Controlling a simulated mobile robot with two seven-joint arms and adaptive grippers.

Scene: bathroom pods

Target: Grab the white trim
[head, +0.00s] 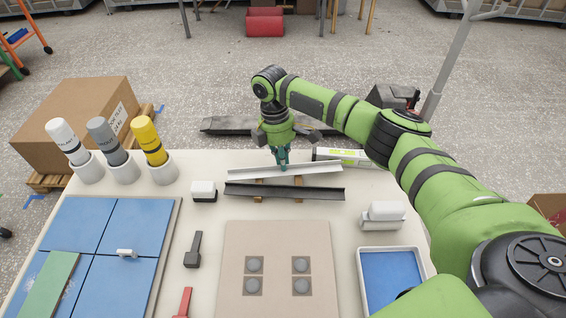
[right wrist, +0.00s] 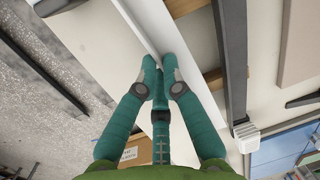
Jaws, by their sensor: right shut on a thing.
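The white trim (head: 315,170) is a long, thin, angled strip lying across wooden supports at the back of the table. In the right wrist view the white trim (right wrist: 190,40) runs between my fingertips. My right gripper (head: 281,165) points down at the trim near its middle, with its fingers shut on the trim's raised edge. The fingertips (right wrist: 160,72) also show in the right wrist view, closed around that edge. The trim still appears to rest on the supports. My left gripper is not in view.
A dark trim (head: 285,191) lies parallel just in front of the white one. A white block on a dark base (head: 204,191) stands left of the trims. White, grey and yellow tubes (head: 150,145) stand at the table's left. A blue-lined tray (head: 392,270) is at the right front.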

